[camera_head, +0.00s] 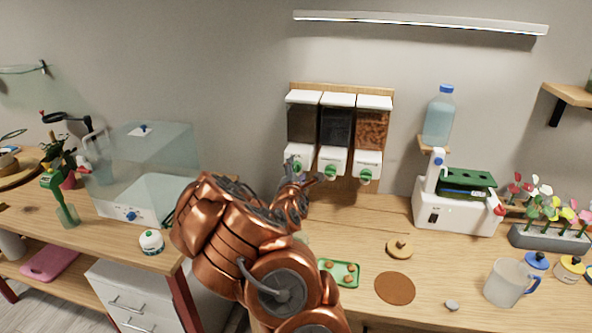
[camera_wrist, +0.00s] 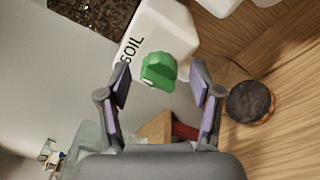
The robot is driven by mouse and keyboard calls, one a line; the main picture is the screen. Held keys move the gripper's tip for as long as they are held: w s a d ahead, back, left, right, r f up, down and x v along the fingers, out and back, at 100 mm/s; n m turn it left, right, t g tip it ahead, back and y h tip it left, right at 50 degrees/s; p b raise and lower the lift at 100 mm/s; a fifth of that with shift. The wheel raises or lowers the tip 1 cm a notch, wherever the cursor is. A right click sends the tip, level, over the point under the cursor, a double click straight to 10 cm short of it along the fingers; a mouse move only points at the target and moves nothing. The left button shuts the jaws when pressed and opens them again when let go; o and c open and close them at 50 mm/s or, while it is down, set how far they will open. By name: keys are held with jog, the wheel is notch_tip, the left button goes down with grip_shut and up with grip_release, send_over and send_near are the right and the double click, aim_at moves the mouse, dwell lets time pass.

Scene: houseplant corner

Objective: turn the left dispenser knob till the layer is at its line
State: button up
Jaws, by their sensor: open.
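The left dispenser (camera_head: 303,124) hangs on the wall with dark contents behind its clear front. In the wrist view its white lower part (camera_wrist: 150,28) reads "SOIL". Its green knob (camera_wrist: 158,72) lies between the two fingertips of my gripper (camera_wrist: 160,76), with a gap on both sides. My gripper (camera_head: 304,182) is open and reaches up to the dispenser in the head view, partly covering the knob area. A round container with dark contents (camera_wrist: 250,101) and an orange-brown side is at the right of the wrist view. I cannot make out a line on it.
Two more dispensers, the middle one (camera_head: 337,127) and the right one (camera_head: 372,130), hang close beside the left. A clear-walled box (camera_head: 150,165) stands on the left. A green tray (camera_head: 343,273) and a brown disc (camera_head: 395,288) lie on the counter.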

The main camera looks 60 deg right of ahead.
jog(key=c, duration=1.1)
jog(key=shift+c, duration=0.2)
